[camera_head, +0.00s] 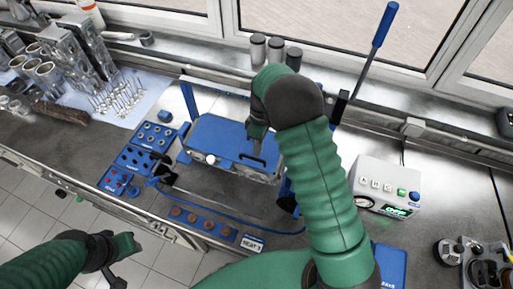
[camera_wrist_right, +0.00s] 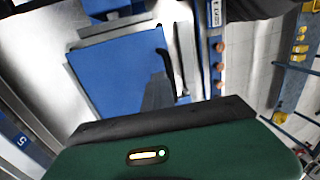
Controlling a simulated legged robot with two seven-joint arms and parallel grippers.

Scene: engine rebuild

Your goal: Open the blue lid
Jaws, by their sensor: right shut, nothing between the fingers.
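The blue lid (camera_head: 220,137) lies flat and closed on a metal box in the middle of the bench. A dark bar handle (camera_head: 252,160) is along its front right edge. My right gripper (camera_head: 257,148) is shut and empty, just above the lid near the handle. In the right wrist view the lid (camera_wrist_right: 115,75) lies below the fingers (camera_wrist_right: 160,88), with the handle (camera_wrist_right: 166,62) beside their tips. I cannot tell whether they touch. My left gripper (camera_head: 122,262) hangs over the floor at the lower left, away from the lid; its finger opening is unclear.
Blue part trays (camera_head: 133,158) stand left of the box, and a blue strip with copper-coloured parts (camera_head: 198,220) lies in front. A control box (camera_head: 383,187) is at the right. A blue-handled lever (camera_head: 378,38) rises behind my right arm. Metal cylinders (camera_head: 276,48) stand behind.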

